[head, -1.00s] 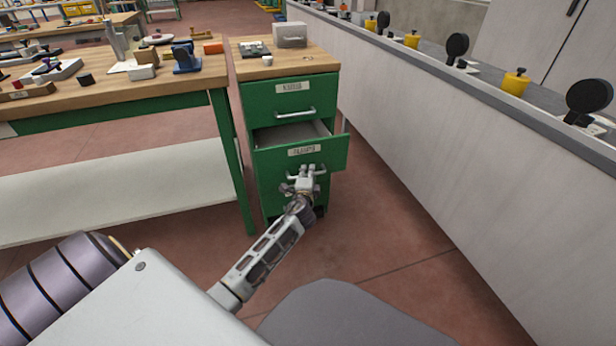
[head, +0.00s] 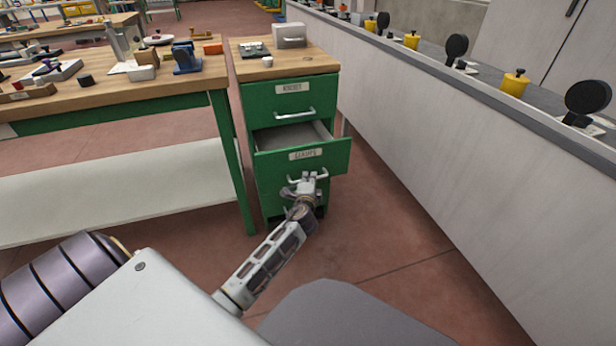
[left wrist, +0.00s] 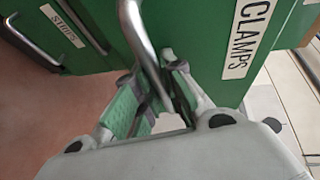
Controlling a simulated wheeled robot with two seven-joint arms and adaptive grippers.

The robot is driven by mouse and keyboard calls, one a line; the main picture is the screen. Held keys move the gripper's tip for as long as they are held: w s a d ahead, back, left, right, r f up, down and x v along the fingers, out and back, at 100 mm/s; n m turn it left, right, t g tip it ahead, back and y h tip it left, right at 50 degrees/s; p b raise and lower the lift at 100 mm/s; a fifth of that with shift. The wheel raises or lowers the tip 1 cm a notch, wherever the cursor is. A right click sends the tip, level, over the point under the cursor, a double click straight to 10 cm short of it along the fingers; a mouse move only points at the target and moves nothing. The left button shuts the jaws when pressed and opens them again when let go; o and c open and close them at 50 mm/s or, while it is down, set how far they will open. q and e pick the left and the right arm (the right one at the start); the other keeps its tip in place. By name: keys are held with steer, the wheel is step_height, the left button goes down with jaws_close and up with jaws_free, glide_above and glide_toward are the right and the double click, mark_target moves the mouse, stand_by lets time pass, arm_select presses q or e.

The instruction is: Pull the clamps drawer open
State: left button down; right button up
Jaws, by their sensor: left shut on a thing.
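The green clamps drawer (head: 333,156) is the middle drawer of a green cabinet. It stands partly open, its grey inside (head: 290,136) showing empty where visible. Its white CLAMPS label (left wrist: 248,38) reads clearly in the left wrist view. My left gripper (head: 307,182) is shut on the drawer's metal handle (left wrist: 143,38), below the label. In the left wrist view the left gripper's fingers (left wrist: 160,98) are on both sides of the bar. My right gripper is not in view.
The closed upper drawer (head: 275,105) is above, and a lower drawer labelled STRIPS (left wrist: 62,24) is below. A wooden-topped bench (head: 140,92) stands to the left. A long pale machine side (head: 430,150) runs along the right. Reddish floor is clear before the cabinet.

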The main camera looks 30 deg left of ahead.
arm_select(q)
steer(key=s+d, duration=0.5)
steer(key=d, duration=0.1)
steer(key=shift+s+p, duration=0.2)
steer(key=shift+p, duration=0.1)
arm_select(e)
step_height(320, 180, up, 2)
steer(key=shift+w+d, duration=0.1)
arm_select(q)
steer(key=shift+d, duration=0.1)
steer(key=c, duration=1.5)
jaws_free()
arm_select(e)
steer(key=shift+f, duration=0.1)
arm_select(q)
steer(key=shift+v, duration=3.7)
